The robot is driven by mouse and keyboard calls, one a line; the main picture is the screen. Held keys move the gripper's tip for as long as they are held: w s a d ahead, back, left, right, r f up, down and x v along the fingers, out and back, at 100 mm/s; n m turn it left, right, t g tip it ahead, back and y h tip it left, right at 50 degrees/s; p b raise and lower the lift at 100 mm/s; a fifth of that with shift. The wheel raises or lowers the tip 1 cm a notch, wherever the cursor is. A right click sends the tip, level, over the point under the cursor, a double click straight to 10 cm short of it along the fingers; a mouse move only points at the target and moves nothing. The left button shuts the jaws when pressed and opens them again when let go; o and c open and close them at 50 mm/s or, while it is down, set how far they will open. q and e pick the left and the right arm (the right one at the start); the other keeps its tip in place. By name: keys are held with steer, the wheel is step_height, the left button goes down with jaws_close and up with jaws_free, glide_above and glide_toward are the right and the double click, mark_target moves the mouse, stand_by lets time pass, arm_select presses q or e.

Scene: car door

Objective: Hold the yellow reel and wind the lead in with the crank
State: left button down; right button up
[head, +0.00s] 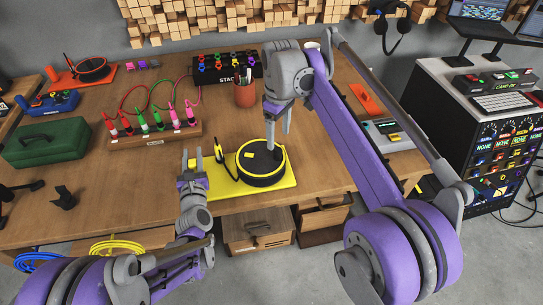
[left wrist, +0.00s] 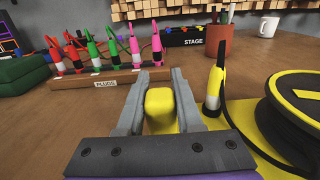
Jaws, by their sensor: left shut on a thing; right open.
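The yellow reel (head: 262,178) is a black drum with a yellow rim on a yellow base plate (head: 225,180) at the table's front edge. The drum shows at right in the left wrist view (left wrist: 300,105). My left gripper (head: 203,160) is shut on the yellow block (left wrist: 160,108) at the base's left side. A yellow plug (left wrist: 214,88) with a black lead stands between that block and the drum. My right gripper (head: 278,138) is open, pointing down over the drum's top; it hides part of the top. I cannot clearly make out the crank.
A wooden plug rack (head: 155,138) with several coloured plugs stands behind left. A green case (head: 46,143) is at far left. A brown cup (head: 244,95) and a black stage box (head: 228,70) are behind the reel. An orange reel (head: 92,69) sits at back left. Table is clear between rack and reel.

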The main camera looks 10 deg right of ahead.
arm_select(q)
steer(key=shift+c, duration=2.4)
jaws_free()
steer(key=s, duration=1.1)
steer(key=shift+s, duration=0.3)
steer(key=shift+s+a+r+p, duration=0.15)
steer(key=shift+r+p, duration=0.25)
steer(key=shift+r, duration=0.15)
arm_select(e)
steer(key=shift+r, duration=0.5)
arm_select(q)
steer(key=a+r+p, duration=0.3)
steer(key=r+p, duration=0.4)
steer(key=r, duration=0.1)
steer(key=shift+w+a, duration=0.3)
steer(key=shift+w, duration=0.1)
arm_select(e)
step_height(320, 180, up, 8)
steer(key=shift+w+r, duration=0.15)
steer(key=shift+r, duration=0.05)
